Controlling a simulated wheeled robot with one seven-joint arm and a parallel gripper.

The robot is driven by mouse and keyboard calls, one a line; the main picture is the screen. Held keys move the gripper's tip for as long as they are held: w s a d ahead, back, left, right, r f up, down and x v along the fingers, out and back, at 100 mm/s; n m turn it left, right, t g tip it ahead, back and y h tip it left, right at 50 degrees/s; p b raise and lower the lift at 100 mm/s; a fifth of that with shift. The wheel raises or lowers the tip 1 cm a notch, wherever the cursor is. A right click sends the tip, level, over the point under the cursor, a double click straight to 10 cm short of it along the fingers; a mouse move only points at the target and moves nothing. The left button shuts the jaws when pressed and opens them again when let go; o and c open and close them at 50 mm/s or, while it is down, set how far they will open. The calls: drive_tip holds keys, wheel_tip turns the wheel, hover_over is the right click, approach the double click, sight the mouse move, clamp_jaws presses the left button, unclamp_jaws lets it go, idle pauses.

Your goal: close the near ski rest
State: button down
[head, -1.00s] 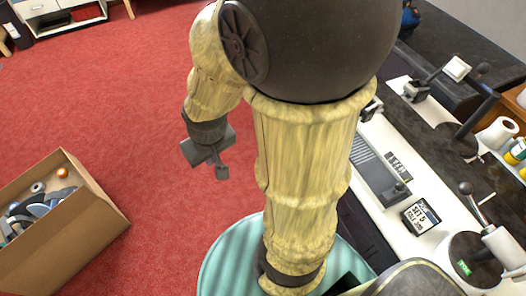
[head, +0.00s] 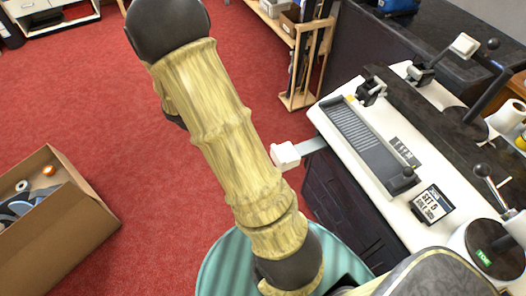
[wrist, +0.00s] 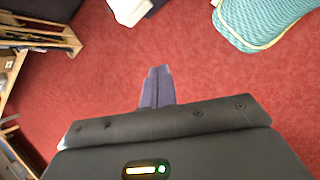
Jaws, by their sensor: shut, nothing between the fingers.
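The near ski rest is a white pad (head: 285,155) on a flat grey arm that sticks out from the bench's front side, over the red floor. The white pad also shows at the top edge of the wrist view (wrist: 128,9), with a dark part beside it. My gripper's fingers (wrist: 157,88) are shut and empty in the wrist view, with floor showing between them and the pad. They do not touch it. In the head view my arm hides the gripper, left of the pad.
A wooden rack (head: 303,75) is beyond. A cardboard box (head: 75,225) is at left. Open carpet lies between.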

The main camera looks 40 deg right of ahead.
drive_tip(key=w+d+f+n+h+b, duration=0.3)
drive_tip(key=w+d+f+n, duration=0.2)
drive_tip(key=f, duration=0.4)
drive_tip(key=shift+d+f+h, duration=0.25)
drive_tip(key=shift+d+h, duration=0.15)
drive_tip(key=shift+d, duration=0.05)
drive_tip(key=s+d+r+x, duration=0.1)
drive_tip(key=d+r+x, duration=0.1)
drive_tip(key=x, duration=1.1)
drive_tip(key=shift+b, duration=0.3)
drive_tip(key=shift+a, duration=0.1)
